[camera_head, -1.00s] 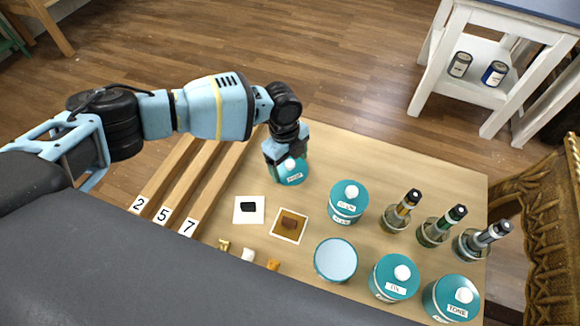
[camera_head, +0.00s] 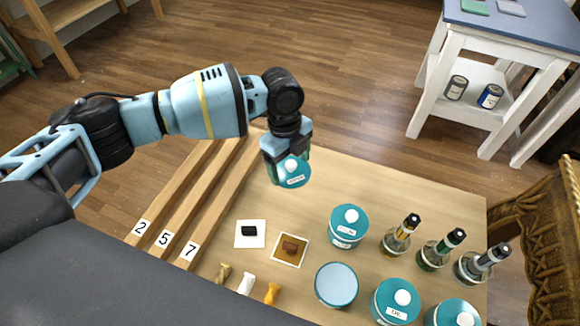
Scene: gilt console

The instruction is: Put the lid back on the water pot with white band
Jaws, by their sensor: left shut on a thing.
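My left gripper (camera_head: 284,148) is shut on a teal lid (camera_head: 296,176) with a white knob and a small label, above the far left part of the tabletop. The gripper partly hides the lid, and I cannot read its label. A pot without a knobbed lid (camera_head: 336,286) stands at the near middle, showing a pale blue round top inside a teal rim. The held lid is apart from it, up and to the left in the picture. I cannot make out a white band on this pot. My right gripper is not in view.
Lidded teal pots stand behind (camera_head: 346,236) and right (camera_head: 393,312) of the open one. Several bottles (camera_head: 434,254) stand at the right. Two picture cards (camera_head: 290,248), small figures (camera_head: 246,284) and numbered wooden rails (camera_head: 185,215) lie left. A white stand (camera_head: 428,90) is beyond the table.

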